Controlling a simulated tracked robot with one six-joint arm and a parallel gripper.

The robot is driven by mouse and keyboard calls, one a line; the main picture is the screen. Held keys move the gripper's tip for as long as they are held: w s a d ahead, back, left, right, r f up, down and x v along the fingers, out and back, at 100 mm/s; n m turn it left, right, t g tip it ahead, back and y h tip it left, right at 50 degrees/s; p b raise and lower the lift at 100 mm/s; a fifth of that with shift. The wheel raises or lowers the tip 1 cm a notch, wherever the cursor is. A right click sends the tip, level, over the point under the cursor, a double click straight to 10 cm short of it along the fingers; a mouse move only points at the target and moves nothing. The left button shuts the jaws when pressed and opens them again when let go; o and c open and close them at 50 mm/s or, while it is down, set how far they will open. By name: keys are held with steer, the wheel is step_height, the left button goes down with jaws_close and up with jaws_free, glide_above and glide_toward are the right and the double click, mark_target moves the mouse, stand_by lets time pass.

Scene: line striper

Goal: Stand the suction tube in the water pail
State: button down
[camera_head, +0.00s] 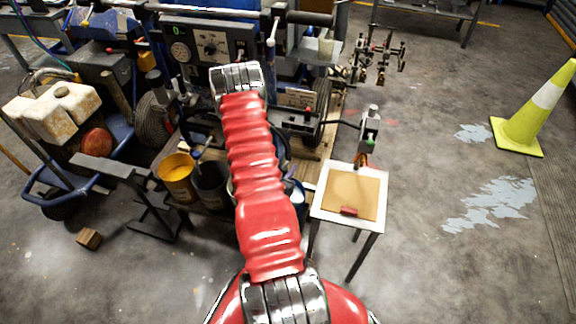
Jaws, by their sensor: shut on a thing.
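My red arm (262,180) fills the middle of the view, and my gripper is not visible, hidden behind it or out of view. A yellow pail (177,178) stands at the left of the low platform, with a dark pail (211,188) beside it. A pale and blue rounded thing (298,192), perhaps another pail, is mostly covered by my arm. I cannot make out which one is the water pail.
The line striper (208,45) stands behind the pails. A small white-topped table (323,208) with a brown board is at the right. A blue cart (60,175) is at the left, a wooden block (89,238) before it. A yellow cone (540,110) stands right; floor there is open.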

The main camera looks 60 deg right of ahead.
step_height(320, 180, down, 10)
stand_by(1.0)
steer(key=c, duration=1.5)
jaws_free()
steer(key=shift+a, duration=0.1)
steer(key=v, duration=1.3)
steer(key=shift+a, duration=0.3)
